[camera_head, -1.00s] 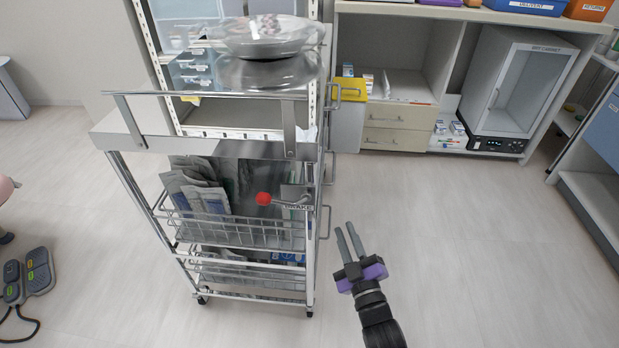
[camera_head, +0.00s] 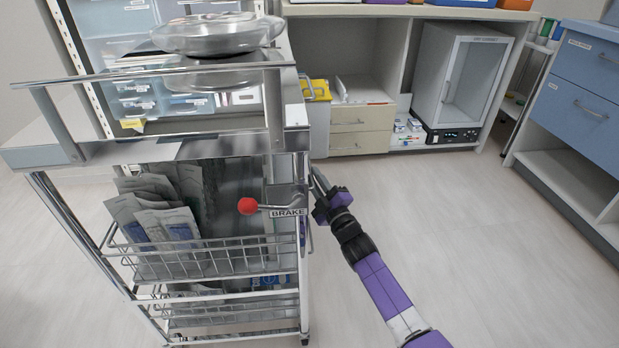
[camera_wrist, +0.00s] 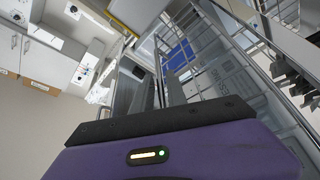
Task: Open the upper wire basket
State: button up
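The upper wire basket (camera_head: 215,262) hangs in the metal cart (camera_head: 190,150) on the left of the head view. It holds several grey and white pouches (camera_head: 150,215) and looks pushed in within the cart frame. A second wire basket (camera_head: 225,310) is below it. My gripper (camera_head: 317,176) is at the cart's right side, close to the right post and above the upper basket's level. In the wrist view its two grey fingers (camera_wrist: 152,88) stand apart with nothing seen between them. Contact with the cart cannot be told.
A red-knobbed brake lever (camera_head: 248,206) with a BRAKE label is in front of the upper basket. A scale-like metal dish (camera_head: 215,35) stands on the cart top. A shelf unit with a warming cabinet (camera_head: 470,85) stands behind. The floor right of the cart is clear.

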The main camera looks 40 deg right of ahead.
jog(key=shift+b+x, duration=0.45)
jog(key=shift+x, duration=1)
jog(key=shift+c, duration=0.5)
grip_shut()
jog(key=shift+s, duration=0.1)
